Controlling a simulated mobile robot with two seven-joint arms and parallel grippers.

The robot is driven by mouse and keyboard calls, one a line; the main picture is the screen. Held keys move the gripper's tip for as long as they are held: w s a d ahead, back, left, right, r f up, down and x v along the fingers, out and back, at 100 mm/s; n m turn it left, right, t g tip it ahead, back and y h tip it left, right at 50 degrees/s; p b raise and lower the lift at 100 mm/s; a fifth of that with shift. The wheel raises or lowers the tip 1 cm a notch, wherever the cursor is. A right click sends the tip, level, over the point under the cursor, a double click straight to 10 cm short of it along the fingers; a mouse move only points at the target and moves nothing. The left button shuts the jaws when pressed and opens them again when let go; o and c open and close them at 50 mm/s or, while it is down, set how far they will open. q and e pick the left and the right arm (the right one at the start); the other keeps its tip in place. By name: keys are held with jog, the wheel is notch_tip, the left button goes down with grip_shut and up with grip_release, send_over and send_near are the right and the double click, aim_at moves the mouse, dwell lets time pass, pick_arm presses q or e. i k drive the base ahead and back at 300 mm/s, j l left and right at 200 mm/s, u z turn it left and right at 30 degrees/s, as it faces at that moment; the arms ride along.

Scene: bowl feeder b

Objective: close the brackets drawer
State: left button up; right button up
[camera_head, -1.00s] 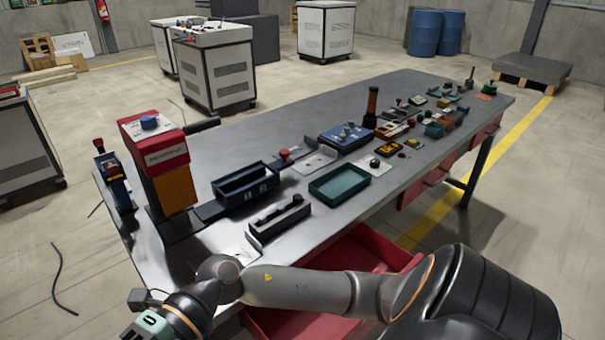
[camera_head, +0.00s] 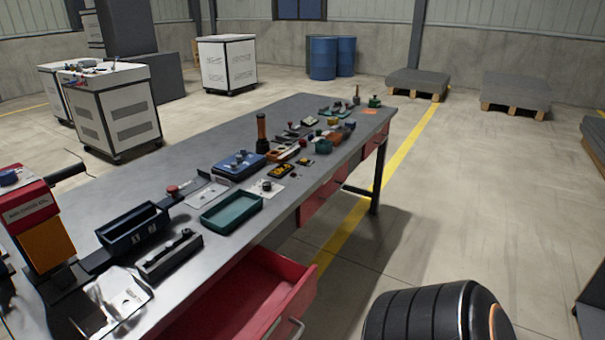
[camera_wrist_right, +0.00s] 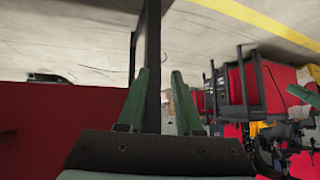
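A red drawer (camera_head: 262,283) stands pulled out from under the near edge of the workbench (camera_head: 240,245) in the head view. Its metal handle (camera_head: 297,328) shows at the bottom edge of the picture. No label on it is readable, so I cannot tell if it is the brackets drawer. My right gripper (camera_wrist_right: 160,72) is open and empty in the right wrist view, its two green fingers apart. A red surface (camera_wrist_right: 50,135) lies left of it, and a dark post shows behind the fingers. Neither gripper is in the head view.
Other red drawers (camera_head: 325,197) sit under the bench farther along. A green tray (camera_head: 232,212), a dark blue bin (camera_head: 132,228) and a red dispenser (camera_head: 35,220) stand on the bench top.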

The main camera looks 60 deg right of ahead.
aim_at(266, 294)
jog(key=l+z, duration=0.1)
jog(key=z, duration=1.35)
